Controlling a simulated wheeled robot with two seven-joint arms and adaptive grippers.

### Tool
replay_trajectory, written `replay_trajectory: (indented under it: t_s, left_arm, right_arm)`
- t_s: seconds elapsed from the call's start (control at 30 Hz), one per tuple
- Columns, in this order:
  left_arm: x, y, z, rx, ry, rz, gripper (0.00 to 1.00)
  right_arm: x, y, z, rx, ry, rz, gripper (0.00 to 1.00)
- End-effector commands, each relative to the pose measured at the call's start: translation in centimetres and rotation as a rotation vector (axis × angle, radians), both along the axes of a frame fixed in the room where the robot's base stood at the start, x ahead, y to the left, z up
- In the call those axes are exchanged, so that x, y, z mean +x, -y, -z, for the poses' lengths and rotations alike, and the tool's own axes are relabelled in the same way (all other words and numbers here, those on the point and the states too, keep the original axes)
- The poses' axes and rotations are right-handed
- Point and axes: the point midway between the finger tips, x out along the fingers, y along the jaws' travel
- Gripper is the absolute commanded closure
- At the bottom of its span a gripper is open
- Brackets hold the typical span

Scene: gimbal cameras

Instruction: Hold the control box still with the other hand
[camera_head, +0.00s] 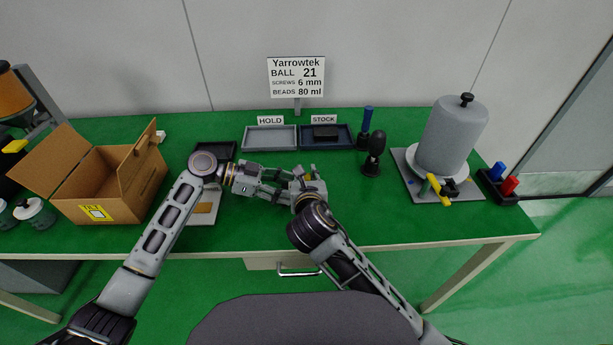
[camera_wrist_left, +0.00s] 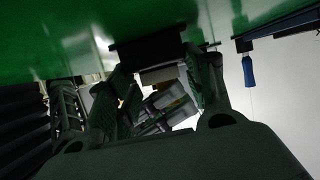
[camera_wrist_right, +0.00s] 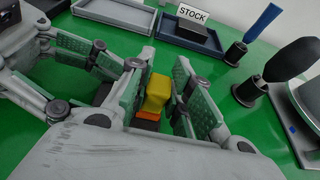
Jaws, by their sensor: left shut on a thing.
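My left gripper (camera_head: 286,187) is low over the middle of the table, shut on a dark box (camera_wrist_left: 145,48). I take this to be the control box; the fingers and the right gripper hide most of it. A dark part of it shows between the left fingers in the right wrist view (camera_wrist_right: 103,93). My right gripper (camera_head: 309,184) meets the left one from the front right. A yellow block with an orange part below it (camera_wrist_right: 157,93) lies between the right fingers. I cannot tell whether they touch it.
An open cardboard box (camera_head: 105,180) stands at the left. The HOLD tray (camera_head: 270,147) looks empty; the STOCK tray (camera_head: 340,142) holds a dark block. A blue-handled tool (camera_head: 366,120), a black rounded object (camera_head: 376,148) and a grey cylinder (camera_head: 452,135) stand at the right.

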Motion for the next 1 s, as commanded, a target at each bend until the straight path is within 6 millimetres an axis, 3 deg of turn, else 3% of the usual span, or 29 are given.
replay_trajectory:
  t_s: [0.17,1.0]
  left_arm:
    - [0.00,-0.01,0.02,0.000,0.000,0.000,0.72]
    - [0.01,-0.04,0.08,0.002,-0.001,0.000,0.72]
  right_arm:
    - [0.00,0.04,0.02,0.000,-0.001,0.001,1.00]
    - [0.04,0.05,-0.87,0.001,0.002,0.001,1.00]
